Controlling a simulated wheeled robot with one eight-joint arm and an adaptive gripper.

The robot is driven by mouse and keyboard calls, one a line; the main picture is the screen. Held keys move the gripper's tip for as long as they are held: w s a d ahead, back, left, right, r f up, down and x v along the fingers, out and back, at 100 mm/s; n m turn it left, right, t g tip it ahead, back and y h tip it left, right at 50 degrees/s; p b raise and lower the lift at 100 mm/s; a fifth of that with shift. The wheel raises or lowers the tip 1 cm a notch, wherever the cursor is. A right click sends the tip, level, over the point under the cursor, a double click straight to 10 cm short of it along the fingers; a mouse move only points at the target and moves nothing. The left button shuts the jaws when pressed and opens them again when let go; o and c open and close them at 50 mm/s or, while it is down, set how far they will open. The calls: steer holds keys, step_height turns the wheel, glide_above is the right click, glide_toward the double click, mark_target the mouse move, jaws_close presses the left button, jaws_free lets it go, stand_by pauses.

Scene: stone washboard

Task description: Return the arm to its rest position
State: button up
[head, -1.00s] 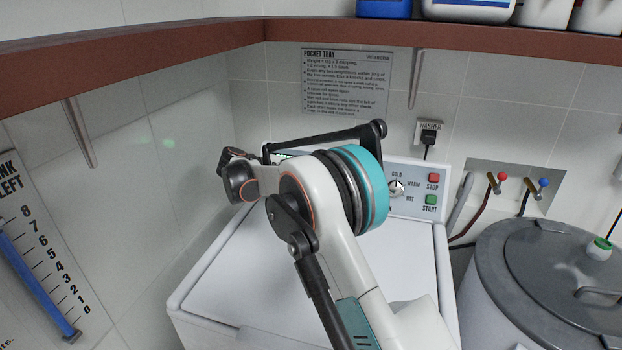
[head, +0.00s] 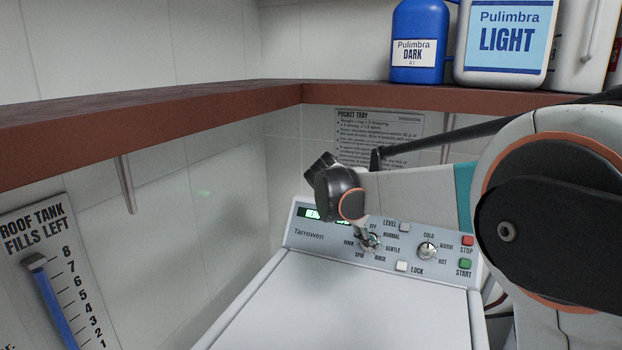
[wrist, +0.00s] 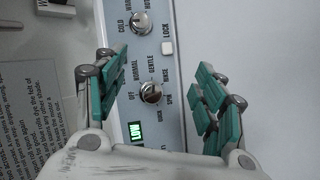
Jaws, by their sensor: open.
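My gripper (wrist: 160,88) is open and empty in the wrist view, its teal-padded fingers well apart. It faces the washer's control panel (head: 327,237). The cycle knob (wrist: 151,92) shows between the fingers, apart from both. In the head view my arm comes in from the right and bends at a dark joint above the panel. I cannot make out the fingers there. The cycle knob (head: 371,241) sits just below that joint.
The temperature knob (head: 427,250) and the red stop and green start buttons are to the right. A brown shelf (head: 200,112) with detergent containers (head: 418,42) runs above the arm. A tank gauge (head: 55,280) is on the left wall. The white washer lid (head: 350,310) is clear.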

steer(key=s+d+m+t+y, duration=0.1)
steer(key=s+d+m+y, duration=0.15)
steer(key=s, duration=1.05)
steer(key=s+d+m+y, duration=0.1)
steer(key=s+m+y, duration=0.15)
steer(key=s, duration=1.15)
steer(key=s+a+f+m+t+y, duration=0.1)
steer(key=s+f+m+y, duration=0.1)
steer(key=s+f, duration=0.3)
steer(key=s, duration=0.3)
steer(key=shift+s+a+f+m+t, duration=0.15)
steer(key=shift+s+a+m+t, duration=0.15)
steer(key=shift+s+a+m, duration=0.1)
